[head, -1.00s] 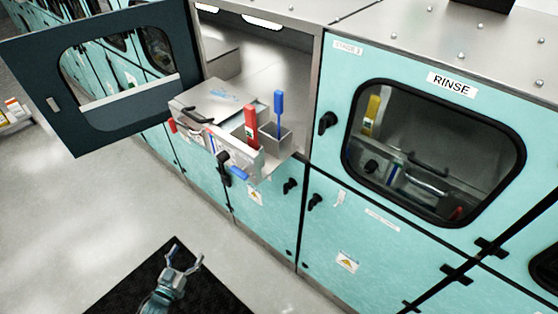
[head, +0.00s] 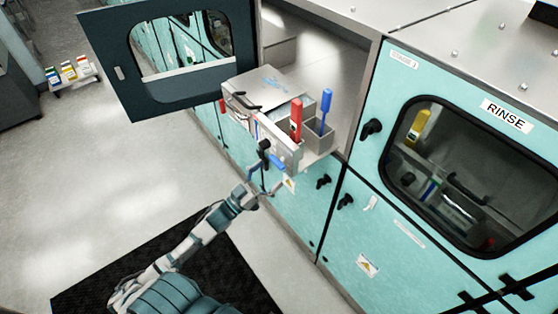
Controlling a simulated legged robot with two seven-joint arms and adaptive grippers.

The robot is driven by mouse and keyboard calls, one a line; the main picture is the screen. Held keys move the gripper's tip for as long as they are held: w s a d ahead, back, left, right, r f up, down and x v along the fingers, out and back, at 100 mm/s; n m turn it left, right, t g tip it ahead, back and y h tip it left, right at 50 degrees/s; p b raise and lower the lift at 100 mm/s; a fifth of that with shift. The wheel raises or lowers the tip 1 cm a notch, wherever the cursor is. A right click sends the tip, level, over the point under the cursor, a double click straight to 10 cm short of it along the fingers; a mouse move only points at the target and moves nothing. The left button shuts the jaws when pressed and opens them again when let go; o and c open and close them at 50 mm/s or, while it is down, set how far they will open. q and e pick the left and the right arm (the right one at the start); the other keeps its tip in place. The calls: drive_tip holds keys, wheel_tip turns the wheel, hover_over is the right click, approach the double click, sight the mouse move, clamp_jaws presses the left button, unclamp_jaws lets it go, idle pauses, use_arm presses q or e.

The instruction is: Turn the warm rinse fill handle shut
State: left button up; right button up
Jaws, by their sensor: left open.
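A steel dip module (head: 262,82) with a black bar handle on its lid juts from the open bay. On its front are a black lever (head: 264,150), a small blue lever (head: 278,162) and a small red part (head: 222,106) at the left end. A red upright handle (head: 296,120) and a blue upright handle (head: 325,108) stand in its open side. I cannot read which one is the warm rinse fill handle. My left gripper (head: 263,180) is open and empty, just below the black and blue levers; contact is unclear. My right gripper is out of view.
An open dark door (head: 105,72) with a window swings out at the left of the bay. A closed teal door marked RINSE (head: 375,85) is at the right. A black mat (head: 75,285) lies on the floor. A low shelf with small boxes (head: 70,73) stands far left.

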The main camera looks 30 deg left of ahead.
sight(277, 160)
use_arm(q)
drive_tip(key=x, duration=0.4)
drive_tip(key=shift+w+a+p, duration=0.1)
drive_tip(key=shift+a+p, duration=0.2)
drive_tip(key=shift+w+a+f, duration=0.1)
drive_tip(key=shift+w+a, duration=0.25)
drive_tip(key=shift+a, duration=0.3)
drive_tip(key=shift+d, duration=0.15)
drive_tip(key=shift+c, duration=0.3)
drive_tip(key=shift+d, duration=0.5)
drive_tip(key=c, duration=0.8)
drive_tip(key=shift+s, duration=0.1)
drive_tip(key=shift+c, duration=1.4)
drive_tip(key=shift+a, duration=0.15)
